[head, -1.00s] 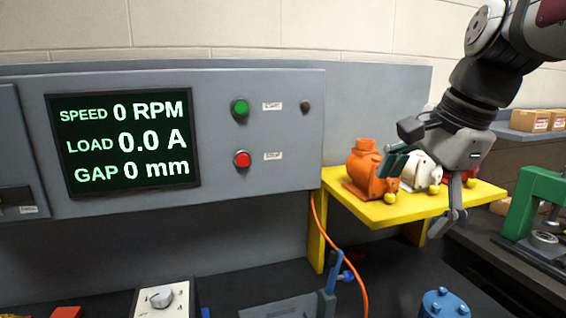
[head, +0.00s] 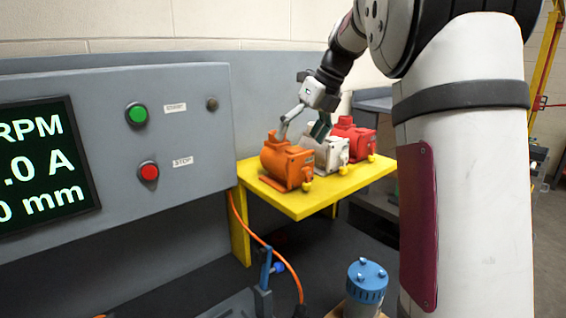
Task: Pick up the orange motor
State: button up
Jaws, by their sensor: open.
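The orange motor (head: 287,163) stands on the yellow shelf (head: 318,199), at its left end. It has a round body, a raised part on top and a yellow knob at its front. My gripper (head: 302,128) is open above the shelf. One finger is over the top of the orange motor and the other is in front of the white motor (head: 331,150). Whether a finger touches either motor I cannot tell. The gripper covers part of the white motor.
A red motor (head: 355,138) stands right of the white one, close by. The grey control panel (head: 190,130) with green and red buttons is left of the shelf. An orange cable (head: 243,222) hangs below. A blue cylinder (head: 367,281) stands lower down in front.

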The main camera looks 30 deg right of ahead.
aim_at(285, 161)
jog(key=shift+p+x, duration=0.85)
jog(key=shift+x, duration=3.55)
jog(key=shift+w+r, duration=0.1)
jog(key=shift+w, duration=0.05)
jog(key=c, duration=1.7)
jog(key=shift+w+r, duration=0.1)
jog(key=shift+r, duration=0.05)
jog(key=c, duration=0.3)
jog(key=shift+c, duration=0.2)
